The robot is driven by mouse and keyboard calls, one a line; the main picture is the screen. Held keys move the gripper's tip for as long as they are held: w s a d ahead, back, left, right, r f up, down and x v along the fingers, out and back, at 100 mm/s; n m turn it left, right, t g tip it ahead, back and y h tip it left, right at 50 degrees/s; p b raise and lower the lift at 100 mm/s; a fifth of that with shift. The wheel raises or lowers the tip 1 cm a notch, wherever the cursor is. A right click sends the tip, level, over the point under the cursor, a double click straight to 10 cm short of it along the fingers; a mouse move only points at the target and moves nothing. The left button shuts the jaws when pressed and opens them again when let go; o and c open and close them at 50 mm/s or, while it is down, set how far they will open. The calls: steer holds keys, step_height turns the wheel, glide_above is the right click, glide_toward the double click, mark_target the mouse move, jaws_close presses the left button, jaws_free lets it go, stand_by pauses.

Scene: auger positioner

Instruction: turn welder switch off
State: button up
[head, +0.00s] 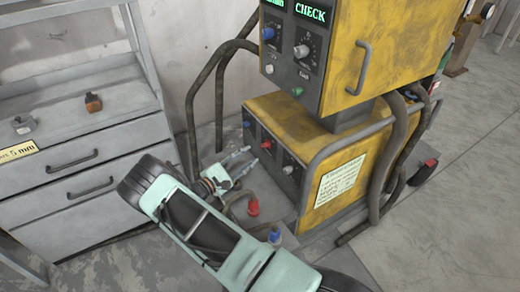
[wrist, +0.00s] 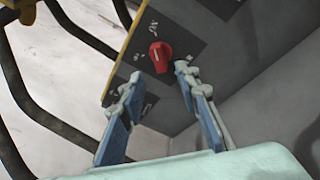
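The yellow welder (head: 292,112) has a dark front panel on its lower box. A red rotary switch (head: 266,145) sits on that panel, and it also shows in the wrist view (wrist: 160,57). White markings surround the switch, partly too small to read; one above it looks like "ON". My gripper (head: 250,157) is in front of the panel. In the wrist view my gripper (wrist: 160,75) is open, its blue-padded fingers spread to either side below the switch. The space between the fingers is empty. I cannot tell whether either tip touches the panel.
A yellow upper unit with a lit "CHECK" display (head: 310,13) overhangs the lower box. Thick dark pipes (head: 192,100) stand at its left. A grey drawer cabinet (head: 80,160) is at the left. Red (head: 253,207) and blue (head: 274,236) connectors are near my arm.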

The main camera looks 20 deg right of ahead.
mark_target(262, 147)
steer(key=x, duration=0.6)
steer(key=shift+w+d, duration=0.1)
steer(key=shift+d, duration=0.25)
jaws_close()
